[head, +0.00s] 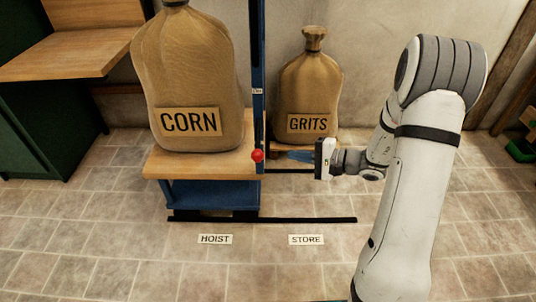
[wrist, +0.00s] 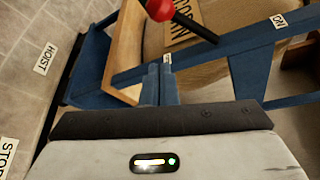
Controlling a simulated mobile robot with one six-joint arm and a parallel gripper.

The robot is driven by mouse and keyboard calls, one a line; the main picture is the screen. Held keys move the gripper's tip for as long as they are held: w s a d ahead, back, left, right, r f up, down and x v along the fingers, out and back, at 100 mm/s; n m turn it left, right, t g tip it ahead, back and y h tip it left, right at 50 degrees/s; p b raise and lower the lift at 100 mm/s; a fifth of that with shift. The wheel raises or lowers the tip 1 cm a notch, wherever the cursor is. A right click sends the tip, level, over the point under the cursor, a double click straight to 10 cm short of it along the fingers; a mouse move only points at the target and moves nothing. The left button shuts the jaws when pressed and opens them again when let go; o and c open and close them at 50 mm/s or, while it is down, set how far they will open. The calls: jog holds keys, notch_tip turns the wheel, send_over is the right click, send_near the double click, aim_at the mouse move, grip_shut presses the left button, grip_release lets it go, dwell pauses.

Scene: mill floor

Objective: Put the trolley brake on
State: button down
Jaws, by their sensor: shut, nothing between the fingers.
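The trolley has a blue frame (head: 210,195) and a wooden deck (head: 165,163), and stands by the HOIST floor label. A lever with a red knob (head: 257,155) sits at its blue post (head: 258,50). In the wrist view the red knob (wrist: 159,9) tops a black rod (wrist: 197,28). An ON label (head: 257,91) is on the post above the knob; it also shows in the wrist view (wrist: 279,20). My gripper (head: 289,155) is shut and empty, to the right of the knob and apart from it. Its blue fingers (wrist: 160,72) are together in the wrist view.
A CORN sack (head: 190,75) stands on the deck. A GRITS sack (head: 308,95) stands behind my gripper. A dark floor rail (head: 310,220) runs from the HOIST label (head: 215,239) past the STORE label (head: 306,239). A wooden-topped green bench (head: 75,50) is at left. The front floor is clear.

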aim_at(258, 139)
jog(key=shift+w+d+f+t, duration=0.25)
jog(key=shift+w+d+t, duration=0.1)
jog(key=shift+w, duration=0.1)
jog(key=a+b, duration=0.4)
jog(key=a, duration=0.5)
jog(key=shift+w+a, duration=0.25)
jog(key=shift+w, duration=0.05)
jog(key=shift+d+m, duration=0.1)
jog(key=shift+m, duration=0.2)
